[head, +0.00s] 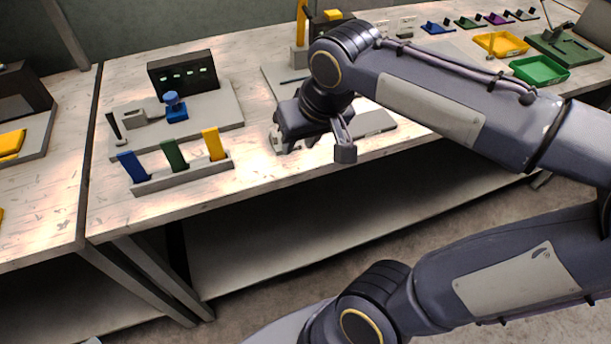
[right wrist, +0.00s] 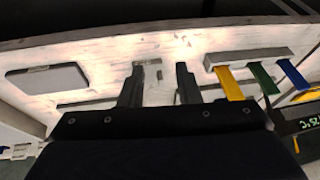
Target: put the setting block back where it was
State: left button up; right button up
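My right gripper (head: 315,146) is over the front part of the table, between the rack of coloured tabs and a flat grey slab. Its fingers are apart, and in the right wrist view the gripper (right wrist: 159,85) is open. A small pale grey piece (right wrist: 152,72) shows in the gap between the fingertips; it may be the setting block, but it is too small to be sure. I cannot tell whether the fingers touch it. A pale bit (head: 278,142) also shows beside the left finger in the head view. My left gripper is not in view.
The rack (head: 180,177) holds blue, green and yellow tabs. Behind it a grey base (head: 215,105) carries a black panel (head: 183,75) and a blue fixture (head: 175,108). The grey slab (head: 374,123) lies right of the gripper. Yellow (head: 501,45) and green (head: 540,70) trays stand far right.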

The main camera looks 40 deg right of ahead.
jog(key=s+a+f+t+y, duration=0.1)
jog(key=s+a+f+y, duration=0.2)
jog(key=s+f, duration=0.4)
jog(key=s+a, duration=0.1)
jog(key=s, duration=0.2)
jog(key=shift+s+f, duration=0.2)
jog(key=shift+f, duration=0.1)
notch_tip(320, 180, up, 6)
jog(key=p, duration=0.6)
jog(key=shift+r, duration=0.15)
